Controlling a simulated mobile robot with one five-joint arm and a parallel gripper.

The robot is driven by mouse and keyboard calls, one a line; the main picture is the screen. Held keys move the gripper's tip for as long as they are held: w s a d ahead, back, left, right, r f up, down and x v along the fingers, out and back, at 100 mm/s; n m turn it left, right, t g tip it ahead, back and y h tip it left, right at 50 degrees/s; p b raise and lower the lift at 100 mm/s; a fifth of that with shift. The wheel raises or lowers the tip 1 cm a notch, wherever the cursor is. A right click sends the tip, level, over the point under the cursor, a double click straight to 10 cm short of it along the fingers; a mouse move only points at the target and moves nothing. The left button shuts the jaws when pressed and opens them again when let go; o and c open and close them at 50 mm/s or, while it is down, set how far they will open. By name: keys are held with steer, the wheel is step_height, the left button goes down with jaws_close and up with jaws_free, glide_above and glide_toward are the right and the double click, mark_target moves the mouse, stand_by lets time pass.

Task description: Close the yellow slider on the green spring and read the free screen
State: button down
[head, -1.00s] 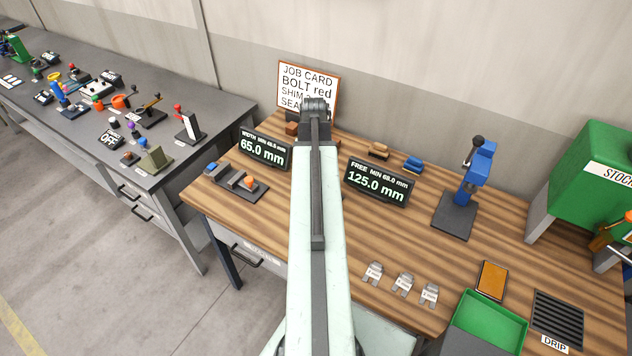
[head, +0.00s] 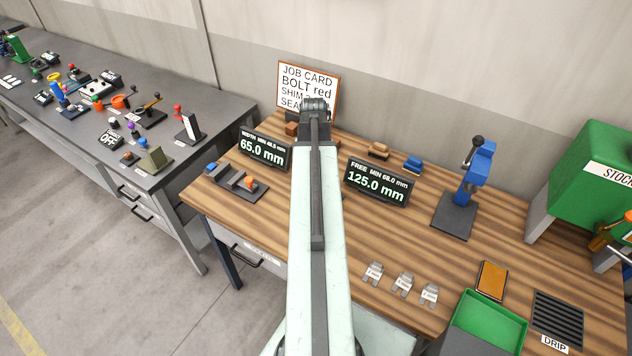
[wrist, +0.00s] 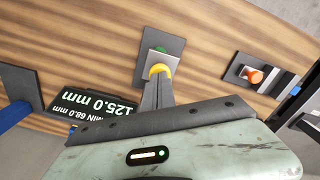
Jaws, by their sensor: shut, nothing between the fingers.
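In the wrist view, the yellow slider (wrist: 160,70) is a rounded yellow piece by a grey plate on a dark base. A bit of the green spring (wrist: 161,49) shows just beyond it. My gripper (wrist: 158,84) is shut and empty, its fingertips at the yellow slider's near edge; I cannot tell whether they touch. The free screen (head: 378,184) reads "FREE MIN 68.0 mm" above 125.0 mm in the head view. It also shows upside down in the wrist view (wrist: 95,105). My arm hides the slider, spring and gripper in the head view.
The width screen (head: 265,150) reads 65.0 mm, with an orange-knobbed fixture (head: 238,182) before it. A blue lever press (head: 476,165) stands at right, near small tagged shims (head: 403,284) and a green tray (head: 490,325). Bare wood lies between free screen and shims.

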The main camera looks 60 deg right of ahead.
steer(key=shift+f, duration=0.1)
stand_by(0.3)
steer(key=shift+f+b, duration=2.9)
steer(key=shift+b, duration=0.1)
steer(key=shift+r, duration=0.1)
step_height(320, 180, up, 10)
steer(key=p, duration=1)
steer(key=shift+r, duration=0.15)
